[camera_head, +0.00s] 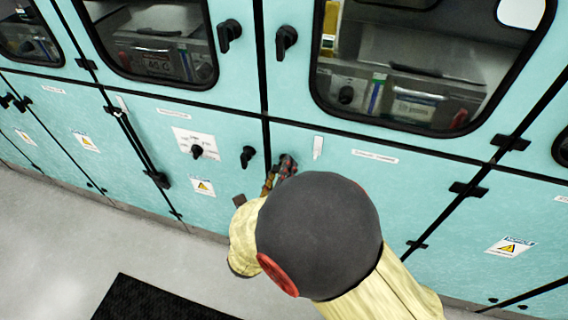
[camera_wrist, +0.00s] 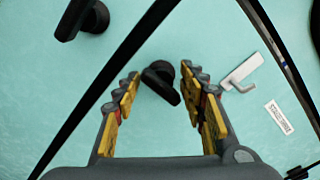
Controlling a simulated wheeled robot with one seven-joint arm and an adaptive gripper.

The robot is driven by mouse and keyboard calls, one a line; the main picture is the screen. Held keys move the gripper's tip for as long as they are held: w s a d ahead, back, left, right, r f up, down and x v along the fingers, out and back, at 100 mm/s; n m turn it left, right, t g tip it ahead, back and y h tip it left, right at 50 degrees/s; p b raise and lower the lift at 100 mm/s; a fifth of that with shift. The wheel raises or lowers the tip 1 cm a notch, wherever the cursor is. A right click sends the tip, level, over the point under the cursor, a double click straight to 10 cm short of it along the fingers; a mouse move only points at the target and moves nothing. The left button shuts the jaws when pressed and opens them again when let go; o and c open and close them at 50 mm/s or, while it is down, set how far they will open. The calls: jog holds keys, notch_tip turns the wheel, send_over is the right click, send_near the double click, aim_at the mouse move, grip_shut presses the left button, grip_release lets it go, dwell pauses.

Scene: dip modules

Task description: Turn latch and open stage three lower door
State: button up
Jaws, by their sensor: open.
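The lower door (camera_head: 340,178) is a teal panel that looks shut, with a white label strip near its top edge. Its black latch (camera_wrist: 160,80) shows in the wrist view between and just beyond the fingertips of my gripper (camera_wrist: 163,80). The gripper is open, with yellow-padded fingers on either side of the latch; I cannot tell whether they touch it. In the head view my gripper (camera_head: 283,172) is at the door's upper left, and my arm hides much of the door and the latch.
A neighbouring black latch (camera_head: 248,156) sits on the door to the left, also in the wrist view (camera_wrist: 84,20). A white bracket (camera_wrist: 241,73) is right of the fingers. Windowed upper doors (camera_head: 400,70) are above. A black mat (camera_head: 150,300) lies on the grey floor.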

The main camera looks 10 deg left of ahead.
jog(key=shift+w, duration=0.1)
jog(key=shift+c, duration=1.1)
jog(key=c, duration=0.7)
grip_shut()
